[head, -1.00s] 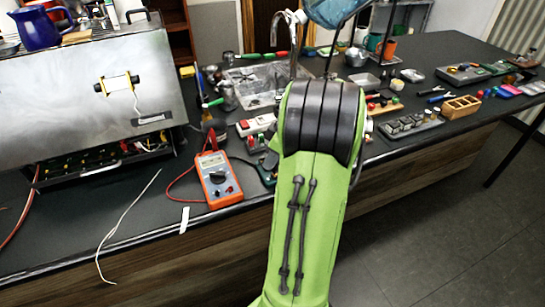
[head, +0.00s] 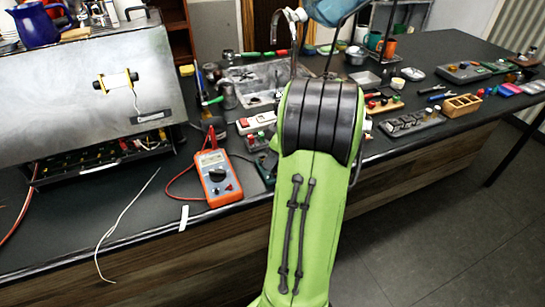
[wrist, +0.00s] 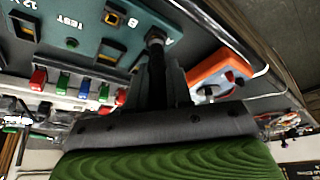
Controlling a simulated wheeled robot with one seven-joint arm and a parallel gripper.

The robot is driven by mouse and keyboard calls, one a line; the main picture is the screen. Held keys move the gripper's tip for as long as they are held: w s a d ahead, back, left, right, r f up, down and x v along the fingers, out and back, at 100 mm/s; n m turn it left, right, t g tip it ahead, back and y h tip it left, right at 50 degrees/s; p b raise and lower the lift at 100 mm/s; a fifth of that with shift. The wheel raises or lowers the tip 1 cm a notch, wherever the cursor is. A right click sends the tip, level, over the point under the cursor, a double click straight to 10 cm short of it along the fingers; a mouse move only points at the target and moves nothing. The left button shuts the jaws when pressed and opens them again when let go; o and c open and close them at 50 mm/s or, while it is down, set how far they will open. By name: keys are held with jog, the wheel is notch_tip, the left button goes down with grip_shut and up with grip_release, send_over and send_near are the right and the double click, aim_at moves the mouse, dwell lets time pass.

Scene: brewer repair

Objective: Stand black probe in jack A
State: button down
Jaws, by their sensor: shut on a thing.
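My gripper (wrist: 157,88) is shut on the black probe (wrist: 155,52) in the wrist view. The probe's far end meets the teal test block (wrist: 88,45) right beside the printed letter A. It looks in line with jack A, but the tip is hidden, so I cannot tell how deep it sits. Jack B (wrist: 112,18) lies to its left on the same block. In the head view the teal block (head: 266,168) is mostly hidden behind my green arm, and my gripper and the probe are hidden there.
An orange multimeter (head: 217,178) with a red lead lies left of my arm. A steel brewer (head: 90,85) with an open bay stands at the left. Several small parts and a wooden tray (head: 462,105) lie to the right. A white wire (head: 125,220) lies near the front edge.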

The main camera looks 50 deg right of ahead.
jog(key=shift+f, duration=0.25)
dwell(0.3)
jog(key=c, duration=1)
grip_release()
jog(key=shift+o, duration=0.2)
jog(key=p+v, duration=0.6)
jog(key=v, duration=0.9)
jog(key=shift+r+p, duration=0.4)
jog(key=shift+s, duration=0.1)
